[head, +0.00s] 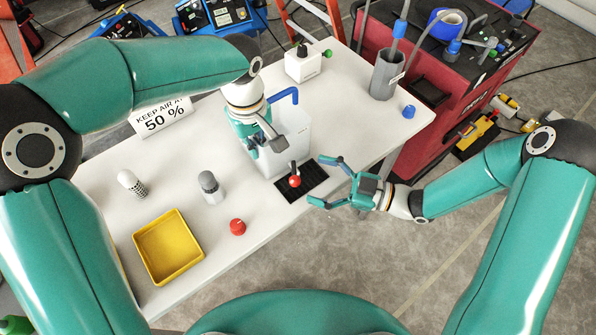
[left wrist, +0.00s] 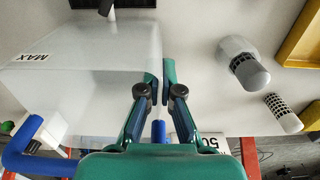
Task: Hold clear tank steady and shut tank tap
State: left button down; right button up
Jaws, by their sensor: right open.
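The clear tank (head: 293,135), a pale see-through box, stands at the table's right front edge; it also fills the left of the left wrist view (left wrist: 85,80). The tank tap (head: 294,181), with a red ball on its handle, is at the tank's front over a black drip grate (head: 312,180). My left gripper (head: 268,148) is at the tank's left side. In the left wrist view its fingers (left wrist: 159,80) close on either side of the tank wall. My right gripper (head: 324,182) is open and empty, right of the red ball, fingers pointing at it and apart from it.
A blue bent pipe (head: 284,95) rises at the tank's back. A grey cup (head: 386,75) and white bottle (head: 302,65) stand behind. A red machine (head: 455,85) stands beyond the right edge.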

aim_at(298, 174)
jog(key=x, duration=0.5)
jog(key=c, duration=1)
jog(key=shift+s+a+m+t, duration=0.15)
jog(key=shift+m+t, duration=0.15)
jog(key=shift+t, duration=0.2)
jog(key=shift+c, duration=0.4)
jog(key=o, duration=1.1)
